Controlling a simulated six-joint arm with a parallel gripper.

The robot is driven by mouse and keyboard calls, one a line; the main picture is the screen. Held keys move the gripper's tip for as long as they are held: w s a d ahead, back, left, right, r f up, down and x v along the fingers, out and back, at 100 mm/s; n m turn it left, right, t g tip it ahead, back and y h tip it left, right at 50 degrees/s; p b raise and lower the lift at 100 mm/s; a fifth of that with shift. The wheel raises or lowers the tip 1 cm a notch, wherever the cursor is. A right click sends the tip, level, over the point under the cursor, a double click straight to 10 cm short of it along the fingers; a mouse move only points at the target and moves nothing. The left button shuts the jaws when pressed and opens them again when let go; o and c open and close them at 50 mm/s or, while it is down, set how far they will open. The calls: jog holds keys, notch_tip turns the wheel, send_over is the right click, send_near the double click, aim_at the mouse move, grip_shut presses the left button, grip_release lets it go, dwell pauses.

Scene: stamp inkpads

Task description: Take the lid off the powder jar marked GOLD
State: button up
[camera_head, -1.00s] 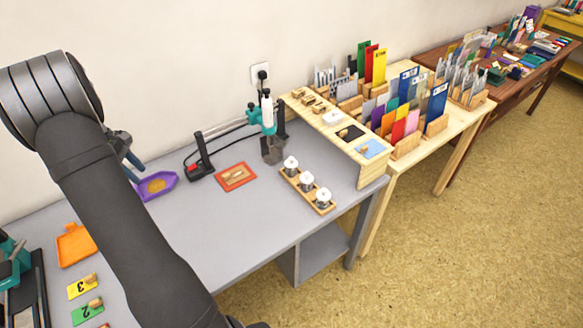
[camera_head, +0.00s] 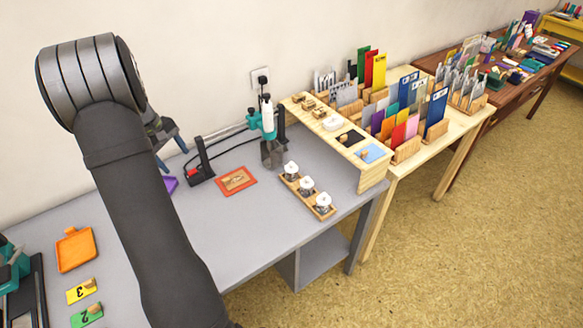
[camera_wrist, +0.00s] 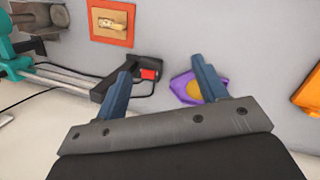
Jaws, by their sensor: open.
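Three small jars with white lids stand in a row in a wooden rack on the grey table in the head view: a back jar (camera_head: 291,170), a middle jar (camera_head: 306,187) and a front jar (camera_head: 323,203). Their markings are too small to read, so I cannot tell which is GOLD. My gripper (camera_head: 165,135) is at the left, well apart from the jars and partly hidden by my arm. In the wrist view my gripper (camera_wrist: 165,80) is open and empty, its two blue fingers apart.
A purple tray (camera_wrist: 176,88) with gold powder lies near the fingers. A black stand with a red switch (camera_head: 200,168), an orange-framed mat (camera_head: 236,181) and a teal heat tool (camera_head: 268,120) lie between my gripper and the jars. An orange tray (camera_head: 76,249) is at left.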

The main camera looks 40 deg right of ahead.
jog(key=s+d+r+m+t, duration=0.1)
jog(key=s+d+m, duration=0.1)
jog(key=d+m, duration=0.35)
jog(key=s+d+r+m, duration=0.1)
jog(key=s+d+m, duration=0.2)
jog(key=d, duration=0.6)
jog(key=m+t, duration=0.2)
jog(key=m, duration=0.8)
send_near(291, 163)
jog(key=x, duration=0.4)
jog(key=shift+w+a+f, duration=0.2)
jog(key=shift+f, duration=0.05)
jog(key=shift+n, duration=0.25)
jog(key=shift+s+x, duration=0.2)
jog(key=shift+x, duration=2.4)
jog(key=shift+d, duration=0.15)
jog(key=c, duration=1.1)
